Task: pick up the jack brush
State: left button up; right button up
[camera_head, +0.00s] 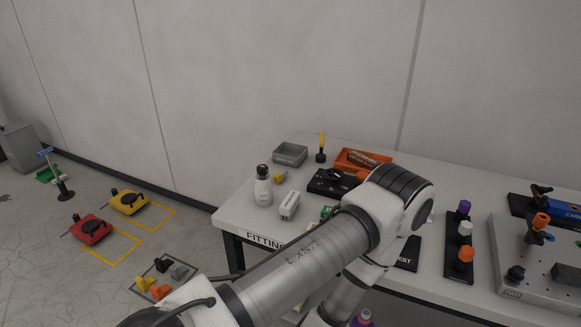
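I cannot tell for certain which thing is the jack brush. A slim upright tool (321,147) with a yellow upper part and a dark base stands at the back of the white table (240,212); it may be the brush, but it is too small to be sure. One of my arms comes in from the bottom left, bends over the table's front and runs down out of the picture. It hides part of the table's middle. Neither gripper shows.
On the table are a grey tray (290,153), an orange tray (363,160), a white bottle (263,186), a white block (289,205) and a grey plate with fittings (536,290). Red (90,229) and yellow (128,202) units sit on the floor left. The table's front left corner is clear.

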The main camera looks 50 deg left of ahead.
aim_at(288, 208)
jog(key=j+u, duration=0.2)
jog(key=j, duration=0.2)
jog(key=i+j+u, duration=0.2)
jog(key=j, duration=0.15)
jog(key=j+u, duration=0.2)
jog(key=j, duration=0.15)
jog(key=i+j+u, duration=0.35)
jog(key=j, duration=0.3)
